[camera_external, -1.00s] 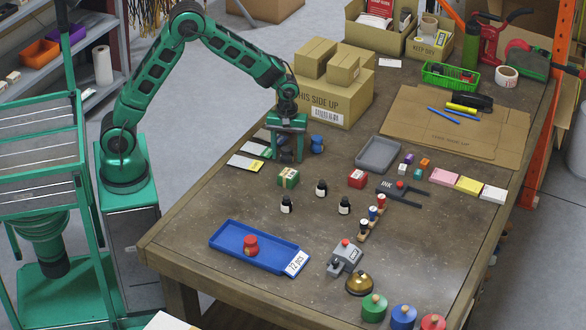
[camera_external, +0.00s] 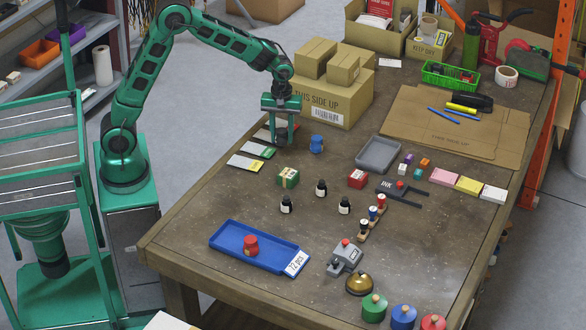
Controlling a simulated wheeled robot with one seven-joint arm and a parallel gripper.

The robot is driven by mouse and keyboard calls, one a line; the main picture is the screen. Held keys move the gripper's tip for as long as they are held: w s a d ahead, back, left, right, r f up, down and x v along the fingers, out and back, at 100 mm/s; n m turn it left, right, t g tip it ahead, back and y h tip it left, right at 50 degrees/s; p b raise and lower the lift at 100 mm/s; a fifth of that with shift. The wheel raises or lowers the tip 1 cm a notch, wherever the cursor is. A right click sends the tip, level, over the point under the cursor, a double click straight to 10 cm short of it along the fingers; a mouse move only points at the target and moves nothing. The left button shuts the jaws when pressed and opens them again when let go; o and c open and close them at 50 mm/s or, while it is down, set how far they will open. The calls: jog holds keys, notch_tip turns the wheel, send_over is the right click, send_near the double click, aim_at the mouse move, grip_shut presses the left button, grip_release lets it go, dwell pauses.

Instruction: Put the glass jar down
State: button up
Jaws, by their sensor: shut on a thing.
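My gripper (camera_external: 281,136) is above the far left part of the workbench, in front of the large carton. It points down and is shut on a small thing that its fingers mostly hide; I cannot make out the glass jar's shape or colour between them. A blue jar-like piece (camera_external: 316,144) stands on the bench just right of my gripper, apart from it. A red jar-like piece (camera_external: 250,245) stands in the blue tray (camera_external: 226,239) at the near left.
White-ended cards (camera_external: 246,162) lie left of and below my gripper. The carton (camera_external: 331,103) stands close behind. A grey tray (camera_external: 378,155) lies to the right. Bare bench surrounds the blue tray.

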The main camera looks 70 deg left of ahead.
jog(key=s+a+r, duration=0.3)
jog(key=a+r, duration=0.2)
jog(key=a, duration=0.3)
jog(key=m, duration=1.1)
send_over(269, 250)
notch_tip(269, 250, down, 6)
jog(key=shift+a, duration=0.15)
jog(key=shift+f, duration=2)
jog(key=shift+f, duration=0.1)
jog(key=o, duration=1.1)
